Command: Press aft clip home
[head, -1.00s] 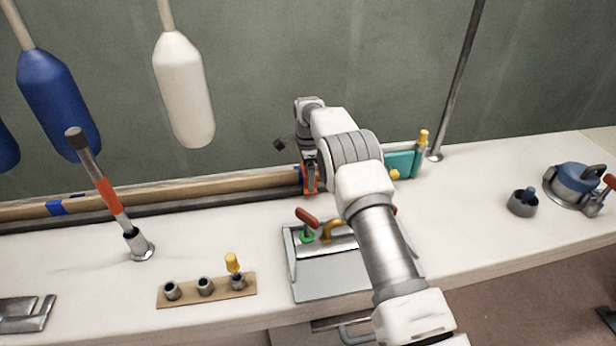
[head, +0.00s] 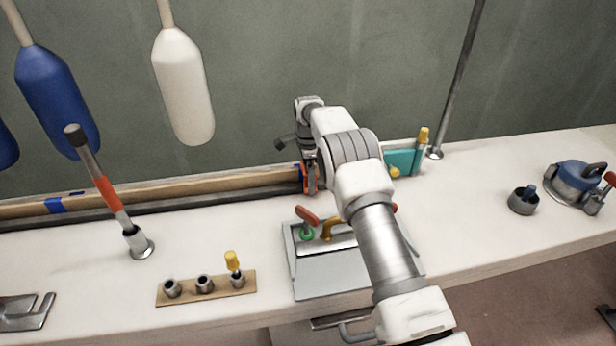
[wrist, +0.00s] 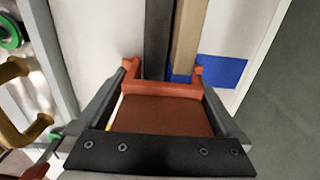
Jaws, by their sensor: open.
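My gripper (head: 309,184) points down at the right part of a long wooden strip (head: 220,188) and dark rail (head: 200,205) along the back of the bench. The rail (wrist: 157,40) and strip (wrist: 188,40) run up to the fingertips. A blue patch (wrist: 222,71) lies just right of the right fingertip; whether it is a clip or tape I cannot tell. Other blue patches (head: 55,206) sit on the strip at the far left. No aft clip is clearly identifiable.
A grey tray (head: 335,280) with a red-handled tool (head: 306,215) and a golden handle (head: 330,228) stands in front of the gripper. A teal block (head: 402,161) is right of it. An upright lever (head: 105,190) and socket board (head: 207,288) are left. Fenders (head: 183,90) hang behind.

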